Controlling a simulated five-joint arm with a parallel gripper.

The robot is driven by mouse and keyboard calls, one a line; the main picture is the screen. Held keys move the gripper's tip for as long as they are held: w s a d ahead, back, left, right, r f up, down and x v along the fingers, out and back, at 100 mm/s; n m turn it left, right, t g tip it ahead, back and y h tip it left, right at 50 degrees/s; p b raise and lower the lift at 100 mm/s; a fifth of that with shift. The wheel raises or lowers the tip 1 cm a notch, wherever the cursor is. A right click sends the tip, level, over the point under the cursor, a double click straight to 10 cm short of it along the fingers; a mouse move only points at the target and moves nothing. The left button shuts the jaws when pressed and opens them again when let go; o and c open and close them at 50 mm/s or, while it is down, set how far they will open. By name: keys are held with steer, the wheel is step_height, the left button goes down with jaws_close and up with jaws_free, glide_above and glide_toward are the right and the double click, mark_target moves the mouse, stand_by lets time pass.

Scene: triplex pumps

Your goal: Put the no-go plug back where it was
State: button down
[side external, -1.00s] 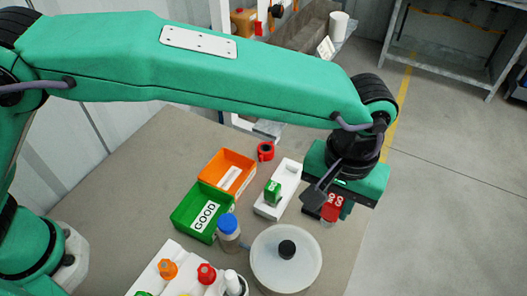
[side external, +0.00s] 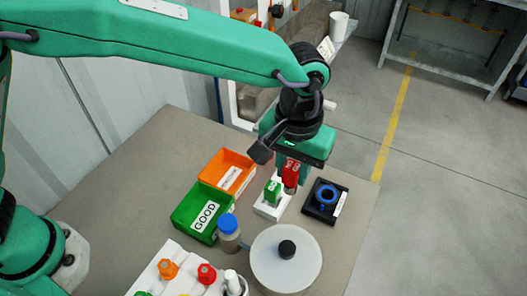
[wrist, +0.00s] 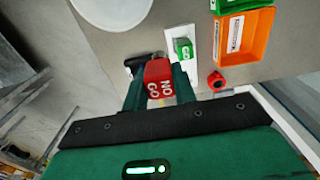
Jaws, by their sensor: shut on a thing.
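The no-go plug is a red block marked NO GO (wrist: 159,83). My gripper (side external: 290,168) is shut on it and holds it upright, with the red part showing in the side view (side external: 291,175). The white holder (side external: 268,211) lies below and beside it, also in the wrist view (wrist: 190,20). The green go plug (side external: 273,191) stands in the holder, just left of the red plug. The red plug's lower end is close to the holder's far right part; I cannot tell whether it touches. The seat under it is hidden.
A black fixture (side external: 338,188) with a blue ring (side external: 327,195) stands to the right. The orange bin (side external: 227,164), green GOOD bin (side external: 190,215), blue-capped jar (side external: 228,233) and round lidded dish (side external: 300,270) stand around. A red ring (wrist: 216,81) lies near the holder.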

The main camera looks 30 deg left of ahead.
steer(key=w+a+f, duration=0.4)
steer(key=w+f, duration=0.3)
steer(key=w, duration=0.3)
steer(key=shift+w+a, duration=0.2)
steer(key=shift+w, duration=0.15)
steer(key=shift+f, duration=1.95)
steer(key=shift+f, duration=0.1)
steer(key=c, duration=1.1)
jaws_free()
step_height(320, 180, up, 12)
steer(key=shift+r, duration=0.1)
